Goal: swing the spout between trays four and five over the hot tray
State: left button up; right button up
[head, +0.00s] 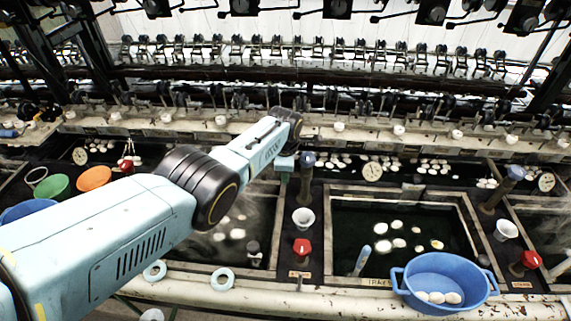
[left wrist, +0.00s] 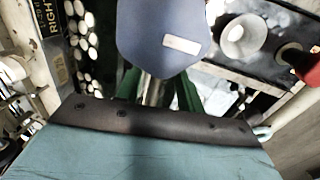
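The spout (head: 307,160) with a blue-grey knob stands on the dark strip between two trays. The knob (left wrist: 162,42), with a white label, fills the upper middle of the left wrist view. My left gripper (head: 285,168) is just left of it in the head view. Its green fingers (left wrist: 165,95) show apart below the knob, which partly hides them; a pale metal part shows between them. Faint steam hangs over the tray on the left (head: 232,225); the tray on the right (head: 415,200) looks clear. Tray numbers are not legible. My right gripper is not in view.
A white cup (head: 303,218) and a red knob (head: 302,248) stand on the strip in front of the spout. A blue basin (head: 440,280) with white cocoons sits on the right tray's front edge. Another blue-topped spout (head: 513,174) stands farther right. Reeling machinery runs behind.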

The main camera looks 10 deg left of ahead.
pick_arm(q)
notch_tip(320, 180, up, 13)
jog(key=s+p, duration=0.2)
jog(key=p, duration=0.3)
jog(key=shift+s+d+p, duration=0.2)
jog(key=shift+s+p, duration=0.1)
jog(key=shift+s, duration=0.05)
dwell(1.8)
